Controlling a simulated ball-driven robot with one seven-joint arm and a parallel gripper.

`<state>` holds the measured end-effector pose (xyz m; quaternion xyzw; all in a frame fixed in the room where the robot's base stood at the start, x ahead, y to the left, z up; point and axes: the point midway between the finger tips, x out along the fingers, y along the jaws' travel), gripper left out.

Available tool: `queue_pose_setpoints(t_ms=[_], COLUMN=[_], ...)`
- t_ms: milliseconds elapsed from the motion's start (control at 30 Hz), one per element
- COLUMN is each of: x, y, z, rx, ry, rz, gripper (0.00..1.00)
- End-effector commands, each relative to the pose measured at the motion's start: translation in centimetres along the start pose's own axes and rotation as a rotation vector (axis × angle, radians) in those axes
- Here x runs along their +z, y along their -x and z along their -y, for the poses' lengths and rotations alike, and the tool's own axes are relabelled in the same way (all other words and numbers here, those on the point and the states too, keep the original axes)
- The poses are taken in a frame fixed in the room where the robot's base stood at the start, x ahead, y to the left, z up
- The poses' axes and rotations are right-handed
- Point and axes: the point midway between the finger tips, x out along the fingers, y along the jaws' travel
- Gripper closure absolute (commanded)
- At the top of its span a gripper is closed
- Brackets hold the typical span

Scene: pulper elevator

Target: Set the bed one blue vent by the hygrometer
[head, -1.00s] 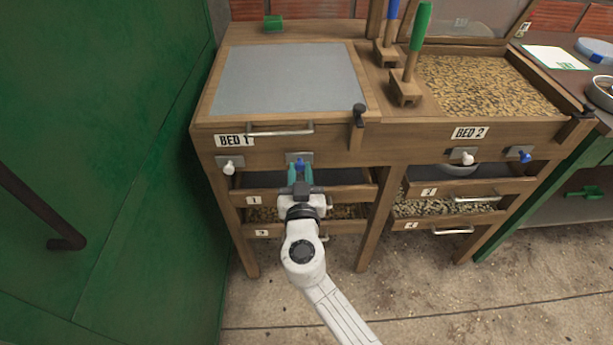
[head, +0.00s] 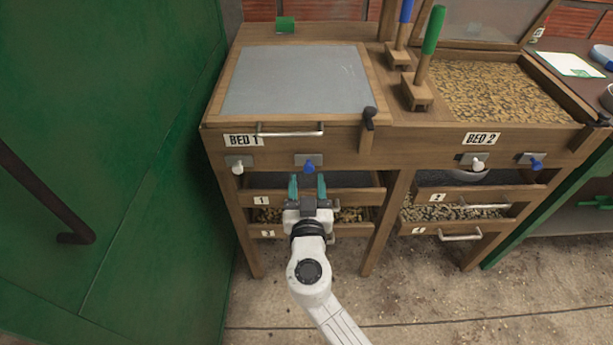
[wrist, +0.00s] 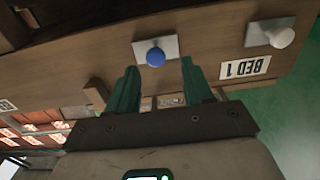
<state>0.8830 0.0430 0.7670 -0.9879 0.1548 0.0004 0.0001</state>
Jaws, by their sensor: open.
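The bed one blue vent knob (head: 308,166) sits on a metal plate on the front of bed one, right of a white knob (head: 237,168). In the wrist view the blue knob (wrist: 155,57) shows just beyond my fingers and between their lines. My gripper (head: 307,181) is open and empty, with its two green fingers just below the blue knob in the head view, apart from it. The fingers also show in the wrist view (wrist: 161,88). I cannot make out a hygrometer for certain in these views.
Bed one (head: 295,80) has a closed grey lid with a handle. Drawer 1 (head: 345,196) lies open below the vents, close to my gripper. Bed two (head: 490,90) holds beans, with a white and a blue knob in front. A green wall (head: 110,130) stands left.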

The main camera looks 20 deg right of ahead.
Motion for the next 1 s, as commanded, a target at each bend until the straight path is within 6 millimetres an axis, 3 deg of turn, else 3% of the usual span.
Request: queue_pose_setpoints(t_ms=[200, 400, 1000], x=[0.2, 0.1, 0.0], y=[4.4, 6.9, 7.7], z=[0.1, 0.1, 0.1], rx=[-0.003, -0.003, -0.001], ry=[0.0, 0.0, 0.0], rz=[0.0, 0.0, -0.001], gripper=[0.49, 0.49, 0.49])
